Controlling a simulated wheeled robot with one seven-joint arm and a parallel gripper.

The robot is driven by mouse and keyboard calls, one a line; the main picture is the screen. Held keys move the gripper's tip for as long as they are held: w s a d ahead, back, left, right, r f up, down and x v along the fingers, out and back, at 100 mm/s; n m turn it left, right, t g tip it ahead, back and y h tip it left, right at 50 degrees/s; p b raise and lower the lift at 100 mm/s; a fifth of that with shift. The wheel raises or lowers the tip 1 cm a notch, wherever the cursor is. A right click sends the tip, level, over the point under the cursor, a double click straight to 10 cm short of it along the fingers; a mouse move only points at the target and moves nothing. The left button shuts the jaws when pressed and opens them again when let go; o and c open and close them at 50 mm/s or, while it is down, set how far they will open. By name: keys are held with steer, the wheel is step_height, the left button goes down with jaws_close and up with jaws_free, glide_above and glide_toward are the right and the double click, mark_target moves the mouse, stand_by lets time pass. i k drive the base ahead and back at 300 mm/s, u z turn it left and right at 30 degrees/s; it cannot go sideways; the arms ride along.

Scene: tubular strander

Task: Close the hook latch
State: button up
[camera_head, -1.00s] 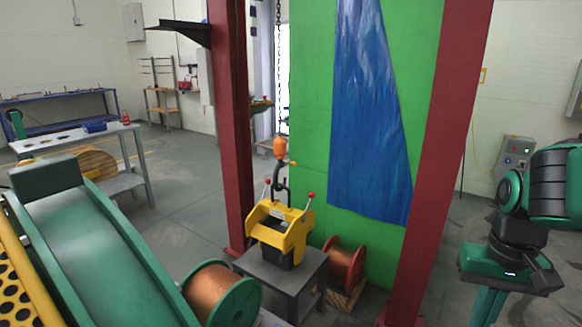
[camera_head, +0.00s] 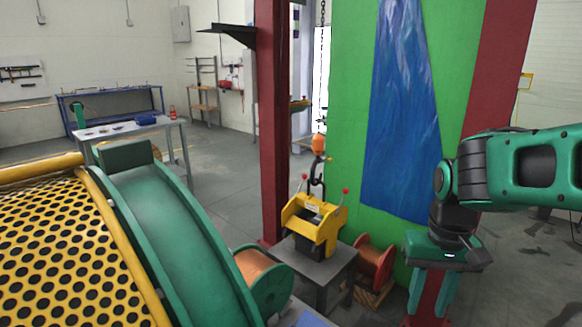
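The hook (camera_head: 316,187) is dark and hangs below an orange hook block (camera_head: 318,143) on a chain. A small orange-yellow piece that looks like the latch (camera_head: 328,160) sticks out to the right near the top of the hook; its exact position is too small to tell. The hook's lower end meets the top of a yellow lifting device (camera_head: 330,235). My gripper (camera_head: 430,308) points down at the right, well apart from the hook and lower in the picture.
The yellow device stands on a small grey table (camera_head: 318,268). Copper spools (camera_head: 255,268) lie on both sides of it. Red posts (camera_head: 272,120) flank a green panel (camera_head: 350,100) behind the hook. A green machine cover (camera_head: 185,235) and yellow perforated guard (camera_head: 60,255) fill the lower left.

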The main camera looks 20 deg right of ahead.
mark_target(325, 158)
steer(key=u, duration=1.1)
steer(key=k, duration=1.05)
steer(key=z, duration=1.45)
steer(key=i, duration=1)
steer(key=u, duration=0.05)
